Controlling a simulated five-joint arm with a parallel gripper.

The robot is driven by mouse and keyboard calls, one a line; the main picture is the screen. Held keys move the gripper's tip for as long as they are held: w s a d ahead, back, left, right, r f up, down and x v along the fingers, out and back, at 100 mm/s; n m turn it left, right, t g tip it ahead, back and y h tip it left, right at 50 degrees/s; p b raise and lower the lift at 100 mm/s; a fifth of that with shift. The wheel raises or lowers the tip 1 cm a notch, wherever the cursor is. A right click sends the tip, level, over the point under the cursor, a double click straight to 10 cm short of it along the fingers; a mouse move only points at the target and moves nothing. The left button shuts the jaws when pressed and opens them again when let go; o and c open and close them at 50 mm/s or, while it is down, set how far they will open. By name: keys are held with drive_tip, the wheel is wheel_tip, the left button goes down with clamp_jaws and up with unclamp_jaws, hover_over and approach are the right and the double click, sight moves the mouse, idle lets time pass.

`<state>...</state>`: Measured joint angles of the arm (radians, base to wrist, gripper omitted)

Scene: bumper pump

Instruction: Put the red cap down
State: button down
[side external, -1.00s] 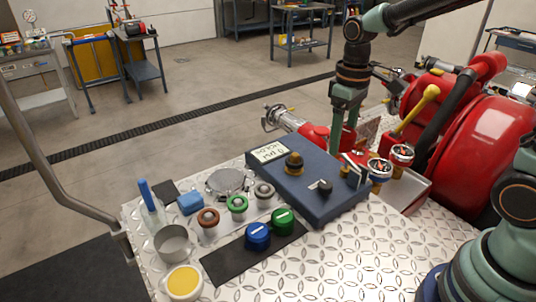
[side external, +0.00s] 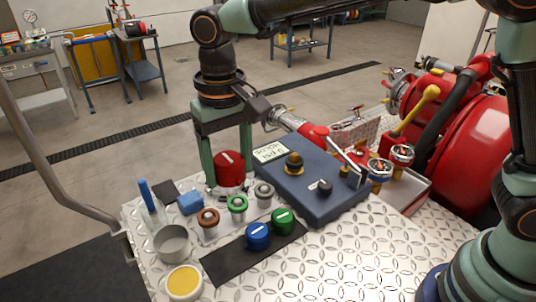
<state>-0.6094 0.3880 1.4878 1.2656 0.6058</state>
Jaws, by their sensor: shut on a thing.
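The red cap (side external: 229,168) has a white bar on its top. My gripper (side external: 224,178) has its two green fingers on either side of the cap and is shut on it. The cap is at the back of the diamond-plate deck, left of the blue control box and behind the green-ringed and grey-ringed ports. I cannot tell whether its underside touches the deck. The round silver plate behind the ports is largely hidden by the cap and fingers.
A blue cap (side external: 257,236) and a green cap (side external: 283,221) sit on a black mat (side external: 226,265). A brown-ringed port (side external: 208,220), blue block (side external: 190,203), metal cup (side external: 172,244) and yellow-filled tin (side external: 184,283) stand left. The blue control box (side external: 314,185) is close right. Front deck is clear.

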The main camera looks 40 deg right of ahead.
hover_over(223, 267)
wheel_tip(223, 267, down, 15)
drive_tip(key=shift+a+f, duration=0.1)
drive_tip(key=shift+w+f, duration=0.1)
drive_tip(key=shift+f, duration=2.25)
drive_tip(key=shift+f, duration=0.6)
drive_tip(key=shift+c, duration=1.4)
unclamp_jaws()
